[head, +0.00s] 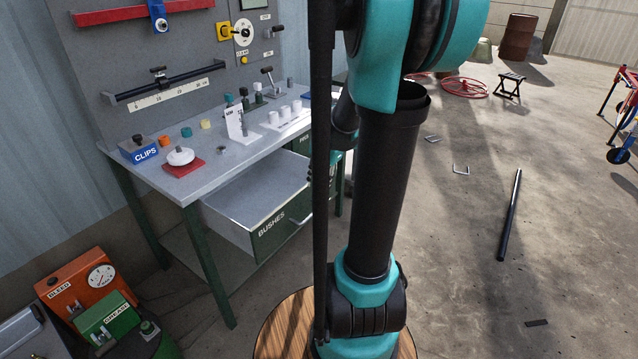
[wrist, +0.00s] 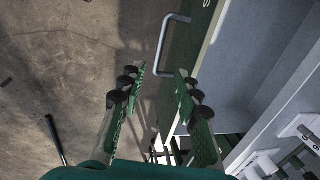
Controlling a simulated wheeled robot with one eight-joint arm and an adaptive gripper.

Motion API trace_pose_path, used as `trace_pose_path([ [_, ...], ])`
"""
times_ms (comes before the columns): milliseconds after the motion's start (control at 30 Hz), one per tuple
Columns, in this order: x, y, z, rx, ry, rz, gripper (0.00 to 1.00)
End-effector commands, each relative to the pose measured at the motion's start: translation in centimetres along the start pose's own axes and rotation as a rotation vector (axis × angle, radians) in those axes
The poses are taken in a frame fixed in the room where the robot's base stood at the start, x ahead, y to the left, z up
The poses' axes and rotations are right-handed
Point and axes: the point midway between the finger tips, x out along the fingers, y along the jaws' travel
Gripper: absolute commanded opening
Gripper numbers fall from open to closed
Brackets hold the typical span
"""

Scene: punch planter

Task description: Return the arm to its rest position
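My gripper (wrist: 160,72) is in the wrist view with its two green fingers spread apart and nothing between them. A metal drawer handle (wrist: 165,45) lies just beyond the fingertips, apart from them as far as I can tell. The handle is on a green drawer front beside a pale, open drawer inside. In the head view my teal and black arm rises through the middle of the picture. My gripper does not show there. The drawer marked BUSHES (head: 283,222) stands pulled out under the workbench (head: 228,160).
The bench top holds caps, a red block with a white knob (head: 182,160) and a blue CLIPS box (head: 140,149). Orange BLEED (head: 84,285) and green GREASE (head: 106,318) boxes are at lower left. A dark bar (head: 510,215) lies on the mostly clear floor at right.

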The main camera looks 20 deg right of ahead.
Motion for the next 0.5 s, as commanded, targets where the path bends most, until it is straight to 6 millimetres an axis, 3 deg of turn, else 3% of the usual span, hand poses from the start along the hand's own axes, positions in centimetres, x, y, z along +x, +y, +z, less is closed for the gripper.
trace_pose_path([
  [367,0.0,0.0,0.1,-0.005,0.001,0.000,0.33],
  [500,0.3,0.7,1.9,-0.100,0.023,-0.004,0.33],
])
